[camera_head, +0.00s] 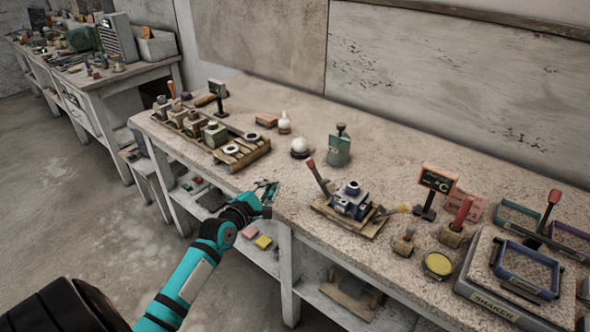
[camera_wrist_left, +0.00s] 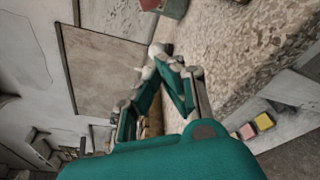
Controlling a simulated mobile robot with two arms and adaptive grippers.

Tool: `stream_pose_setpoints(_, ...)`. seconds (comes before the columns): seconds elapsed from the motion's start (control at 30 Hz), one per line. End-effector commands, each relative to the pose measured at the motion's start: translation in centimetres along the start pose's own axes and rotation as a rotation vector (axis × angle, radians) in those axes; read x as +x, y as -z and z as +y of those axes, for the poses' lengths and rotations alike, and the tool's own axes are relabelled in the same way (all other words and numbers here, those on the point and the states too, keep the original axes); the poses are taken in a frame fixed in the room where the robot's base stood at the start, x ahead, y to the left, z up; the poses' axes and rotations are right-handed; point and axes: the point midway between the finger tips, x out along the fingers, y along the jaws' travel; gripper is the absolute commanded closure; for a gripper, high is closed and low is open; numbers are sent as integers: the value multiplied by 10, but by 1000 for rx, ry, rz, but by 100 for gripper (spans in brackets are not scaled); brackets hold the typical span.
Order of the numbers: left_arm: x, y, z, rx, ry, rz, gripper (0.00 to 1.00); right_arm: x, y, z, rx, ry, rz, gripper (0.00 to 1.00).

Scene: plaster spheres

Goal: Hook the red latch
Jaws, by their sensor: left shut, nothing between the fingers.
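No part is clearly marked as the red latch. A red-tipped lever (camera_head: 316,176) leans up from a small dark blue device (camera_head: 351,199) on a wooden base, right of my left gripper. Another red-handled lever (camera_head: 550,205) stands by the shaker (camera_head: 500,303) at the far right. My left gripper (camera_head: 268,188) is at the front edge of the bench, shut and empty, apart from both levers. Its teal fingers show in the left wrist view (camera_wrist_left: 160,63). My right gripper is not in view.
The stone-topped bench (camera_head: 283,182) is clear just beyond my left gripper. A wooden rack (camera_head: 240,154) with bottles stands to the left. A green bottle (camera_head: 339,150) and a white sphere (camera_head: 300,145) stand behind. A small display (camera_head: 437,180) stands right of the device.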

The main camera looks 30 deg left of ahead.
Motion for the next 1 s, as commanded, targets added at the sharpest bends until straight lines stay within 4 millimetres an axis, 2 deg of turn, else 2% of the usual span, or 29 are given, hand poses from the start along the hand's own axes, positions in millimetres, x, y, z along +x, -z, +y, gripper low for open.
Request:
stream_pose_setpoints(0.2,48,0,2,4,-2,0,100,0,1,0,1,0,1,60)
stream_pose_setpoints(0.37,80,0,2,4,-2,0,100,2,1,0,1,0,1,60)
stream_pose_setpoints(0.43,82,-16,4,-2,-1,-2,100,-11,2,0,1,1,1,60)
stream_pose_setpoints(0.6,86,-34,2,0,0,-1,100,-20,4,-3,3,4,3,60)
stream_pose_setpoints(1.0,88,-39,0,2,0,1,100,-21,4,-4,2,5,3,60)
